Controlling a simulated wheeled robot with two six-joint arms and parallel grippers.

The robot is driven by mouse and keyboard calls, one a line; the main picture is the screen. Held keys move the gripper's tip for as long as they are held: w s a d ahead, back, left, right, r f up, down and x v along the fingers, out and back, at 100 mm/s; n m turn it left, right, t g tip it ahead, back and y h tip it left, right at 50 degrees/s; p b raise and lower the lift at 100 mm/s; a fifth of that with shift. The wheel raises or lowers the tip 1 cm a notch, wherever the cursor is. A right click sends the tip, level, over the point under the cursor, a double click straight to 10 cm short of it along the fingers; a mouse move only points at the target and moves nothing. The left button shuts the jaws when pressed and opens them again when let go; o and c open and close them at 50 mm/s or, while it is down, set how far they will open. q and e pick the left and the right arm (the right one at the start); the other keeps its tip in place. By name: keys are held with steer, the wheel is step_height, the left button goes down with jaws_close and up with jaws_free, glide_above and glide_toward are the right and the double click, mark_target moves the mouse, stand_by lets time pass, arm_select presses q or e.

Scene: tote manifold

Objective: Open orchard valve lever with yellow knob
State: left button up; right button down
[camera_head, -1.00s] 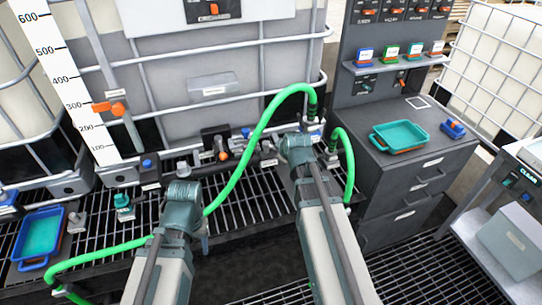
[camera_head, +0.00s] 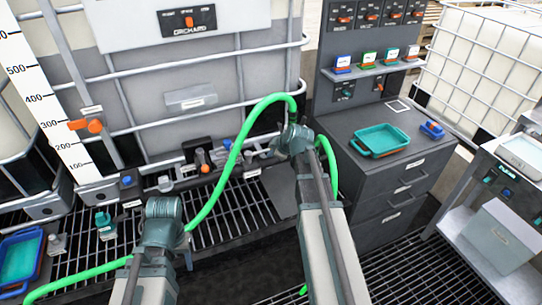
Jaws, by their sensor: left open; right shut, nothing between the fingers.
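The word ORCHARD stands on a white placard (camera_head: 237,22) on the middle tank, with a small orange lever (camera_head: 189,21) above the lettering. Below the tank, a valve (camera_head: 207,157) with an orange-red part sits on the manifold pipe. No yellow knob can be made out. My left gripper (camera_head: 163,215) is left of and nearer than this valve; its fingers are hidden behind the wrist. My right gripper (camera_head: 292,140) is right of the valve, by the upper end of the green hose (camera_head: 236,150); its fingertips are hidden too.
A level gauge (camera_head: 45,110) with an orange slider (camera_head: 86,126) stands at left. A grey cabinet (camera_head: 395,175) with a teal tray (camera_head: 382,139) and a blue-and-orange item (camera_head: 432,130) stands right. The hose arches between my arms. A blue tray (camera_head: 20,258) lies far left.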

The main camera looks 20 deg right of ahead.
arm_select(q)
steer(key=shift+s, duration=0.1)
arm_select(e)
steer(key=shift+w+d+r, duration=0.1)
steer(key=shift+w+d, duration=0.05)
steer(key=shift+w, duration=0.1)
stand_by(0.4)
